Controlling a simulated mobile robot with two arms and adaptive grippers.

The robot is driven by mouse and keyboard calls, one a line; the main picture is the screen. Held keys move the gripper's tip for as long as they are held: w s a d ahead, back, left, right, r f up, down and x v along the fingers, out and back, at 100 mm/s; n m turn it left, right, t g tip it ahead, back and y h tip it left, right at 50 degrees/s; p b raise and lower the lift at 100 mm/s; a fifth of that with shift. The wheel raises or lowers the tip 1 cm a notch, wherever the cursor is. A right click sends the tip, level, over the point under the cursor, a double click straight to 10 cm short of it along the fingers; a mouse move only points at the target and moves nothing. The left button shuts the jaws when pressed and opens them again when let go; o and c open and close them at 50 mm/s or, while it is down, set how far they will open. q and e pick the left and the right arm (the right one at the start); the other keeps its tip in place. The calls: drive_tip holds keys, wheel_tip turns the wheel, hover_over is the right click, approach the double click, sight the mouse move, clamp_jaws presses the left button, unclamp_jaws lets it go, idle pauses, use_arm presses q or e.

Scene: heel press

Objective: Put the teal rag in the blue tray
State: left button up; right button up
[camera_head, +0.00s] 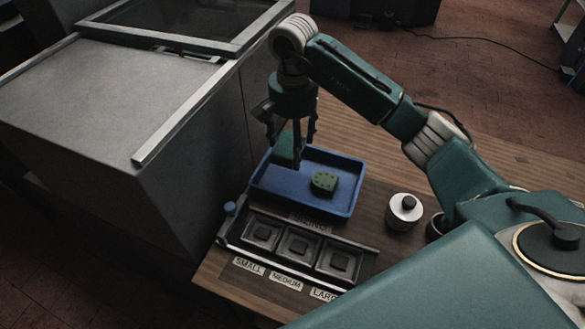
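The blue tray (262,183) lies on the wooden table, left of the middle. The teal rag (285,153) is at the tray's back left corner, directly under and between the fingers of my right gripper (292,150). The fingers partly cover the rag. I cannot tell whether they grip it or whether it rests on the tray floor. My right arm comes in from the right and its gripper points down over the tray. My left gripper is not in view.
A green dotted block (324,183) lies in the tray. In front stands a rack (300,246) with several dark-knobbed square compartments and size labels. A white round container (404,211) with a dark knob is right of the tray. A large grey cabinet (150,125) borders the left.

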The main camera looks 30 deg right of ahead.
hover_over(293, 177)
wheel_tip(293, 177, down, 5)
drive_tip(key=shift+r+p, duration=0.15)
drive_tip(key=shift+p, duration=0.15)
wheel_tip(293, 177, down, 4)
drive_tip(key=shift+p, duration=0.4)
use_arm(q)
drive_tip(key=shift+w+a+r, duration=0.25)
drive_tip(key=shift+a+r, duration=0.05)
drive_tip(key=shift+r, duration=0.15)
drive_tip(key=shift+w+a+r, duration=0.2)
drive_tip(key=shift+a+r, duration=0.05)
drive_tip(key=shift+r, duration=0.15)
use_arm(e)
drive_tip(key=shift+f, duration=0.25)
drive_tip(key=o, duration=1)
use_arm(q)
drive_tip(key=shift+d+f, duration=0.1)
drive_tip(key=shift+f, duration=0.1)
use_arm(e)
drive_tip(key=shift+o, duration=0.2)
